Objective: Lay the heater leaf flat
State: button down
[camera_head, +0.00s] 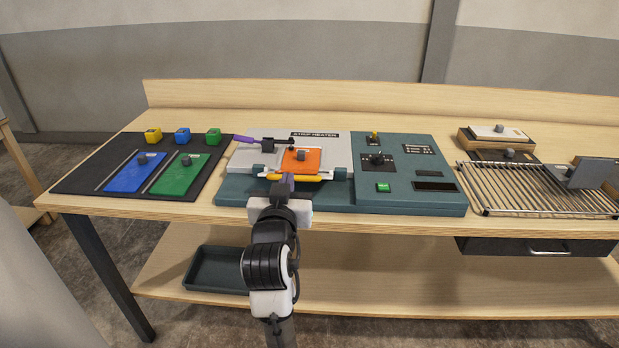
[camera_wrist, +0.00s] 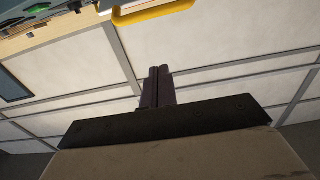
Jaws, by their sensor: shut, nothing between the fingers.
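The strip heater has a light grey bed (camera_head: 335,142) on a teal base (camera_head: 240,190). An orange sheet (camera_head: 301,160) with a grey knob lies on it. A yellow bar handle (camera_head: 300,178) runs along the front edge, apparently the heater leaf's handle. The leaf's angle is hard to tell, as its panel is partly hidden or edge-on. My gripper (camera_head: 286,182) is shut and empty at the front edge, close to the handle; contact is unclear. In the wrist view, the shut fingers (camera_wrist: 158,72) point toward the yellow handle (camera_wrist: 150,14), with a visible gap in the picture.
A purple-handled clamp (camera_head: 245,139) stands at the bed's left. A control panel (camera_head: 400,165) adjoins on the right. A wire rack (camera_head: 530,188) is farther right. Blue (camera_head: 134,172) and green (camera_head: 178,174) sheets lie on a dark mat at left. A tray (camera_head: 215,270) sits on the lower shelf.

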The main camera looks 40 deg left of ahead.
jog(key=p, duration=0.4)
send_over(296, 176)
jog(key=shift+s+a+r, duration=0.2)
jog(key=shift+s+r, duration=0.1)
jog(key=shift+s, duration=0.1)
jog(key=shift+s+d+f+p, duration=0.1)
jog(key=shift+s+f+p, duration=0.1)
jog(key=shift+f, duration=0.5)
jog(key=shift+s+d+f+p, duration=0.1)
jog(key=shift+s+d+f, duration=0.05)
jog(key=shift+f, duration=0.6)
jog(key=shift+s+d+f+p, duration=0.1)
jog(key=shift+s+f, duration=0.1)
jog(key=shift+f, duration=0.5)
jog(key=shift+s+d+f+y+b, duration=0.15)
jog(key=shift+f+y+b, duration=0.25)
jog(key=shift+b, duration=0.8)
